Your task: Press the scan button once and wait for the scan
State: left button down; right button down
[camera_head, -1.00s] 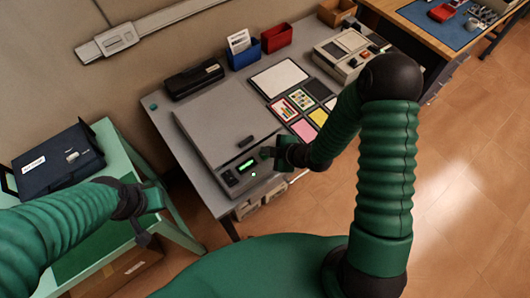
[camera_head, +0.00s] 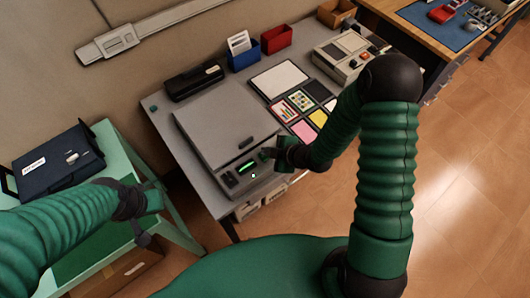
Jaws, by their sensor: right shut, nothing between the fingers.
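The grey flatbed scanner (camera_head: 222,122) sits on the left part of the grey desk with its lid down. Its front panel has a small display (camera_head: 247,168) showing a bright green bar, a green light (camera_head: 253,176) below it and dark buttons (camera_head: 230,180) to the left. My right gripper (camera_head: 267,154) is shut and empty at the right end of the panel. I cannot tell whether it touches the panel, and it may hide a button there. My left gripper (camera_head: 147,218) is over the green side table, away from the scanner; its jaw opening is unclear.
A black device (camera_head: 194,82), blue bin (camera_head: 243,56) and red bin (camera_head: 277,38) stand along the back. Colour cards (camera_head: 304,129) lie right of the scanner, with a beige machine (camera_head: 345,57) beyond. A dark blue case (camera_head: 58,163) sits on the green table (camera_head: 119,158).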

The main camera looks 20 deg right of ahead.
jog(key=shift+d+r, duration=0.1)
jog(key=shift+r, duration=0.4)
notch_tip(320, 180, up, 5)
jog(key=p, duration=0.4)
jog(key=shift+r+p, duration=0.1)
jog(key=shift+p, duration=0.2)
dwell(0.3)
